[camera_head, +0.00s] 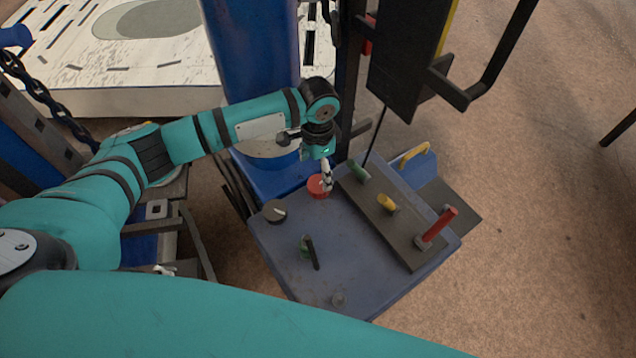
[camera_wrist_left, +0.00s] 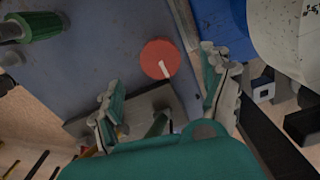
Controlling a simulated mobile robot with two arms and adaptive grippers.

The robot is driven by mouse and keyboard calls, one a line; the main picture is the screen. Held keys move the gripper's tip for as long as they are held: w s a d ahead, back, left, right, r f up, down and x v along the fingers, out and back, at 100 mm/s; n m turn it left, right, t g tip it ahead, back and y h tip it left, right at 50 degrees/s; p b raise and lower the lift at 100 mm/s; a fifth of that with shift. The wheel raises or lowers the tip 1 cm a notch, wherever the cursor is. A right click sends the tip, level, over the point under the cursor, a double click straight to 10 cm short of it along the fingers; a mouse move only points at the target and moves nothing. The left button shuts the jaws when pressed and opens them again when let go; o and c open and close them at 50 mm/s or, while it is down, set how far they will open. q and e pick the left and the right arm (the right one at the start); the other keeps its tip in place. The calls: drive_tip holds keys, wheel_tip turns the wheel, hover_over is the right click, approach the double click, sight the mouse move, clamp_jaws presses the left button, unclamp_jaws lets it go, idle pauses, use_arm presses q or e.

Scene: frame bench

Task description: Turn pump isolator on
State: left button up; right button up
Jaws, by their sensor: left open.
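A blue-grey panel (camera_head: 290,260) carries several controls, and no label on it can be read. A round red knob (camera_head: 319,186) with a white bar sits at its far edge. The knob also shows in the left wrist view (camera_wrist_left: 156,52), with its white bar slanted. My left gripper (camera_head: 327,172) is just above the red knob, and its fingers partly cover the knob in the head view. In the left wrist view the left gripper (camera_wrist_left: 166,98) is open, its fingers apart, with the knob beyond the gap. Contact cannot be told. My right gripper is not seen.
A dark plate (camera_head: 395,235) on the panel bears a green handle (camera_head: 358,170), a yellow handle (camera_head: 386,203) and a red lever (camera_head: 437,227). A black knob (camera_head: 275,211) and a black lever (camera_head: 312,252) are nearer. A blue post (camera_head: 252,60) stands behind.

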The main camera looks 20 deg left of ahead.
sight(318, 184)
use_arm(q)
wheel_tip(318, 184, down, 6)
drive_tip(key=shift+f+b, duration=0.3)
drive_tip(key=shift+f, duration=0.25)
drive_tip(key=shift+c, duration=0.7)
drive_tip(key=c, duration=1)
drive_tip(key=shift+c, duration=0.2)
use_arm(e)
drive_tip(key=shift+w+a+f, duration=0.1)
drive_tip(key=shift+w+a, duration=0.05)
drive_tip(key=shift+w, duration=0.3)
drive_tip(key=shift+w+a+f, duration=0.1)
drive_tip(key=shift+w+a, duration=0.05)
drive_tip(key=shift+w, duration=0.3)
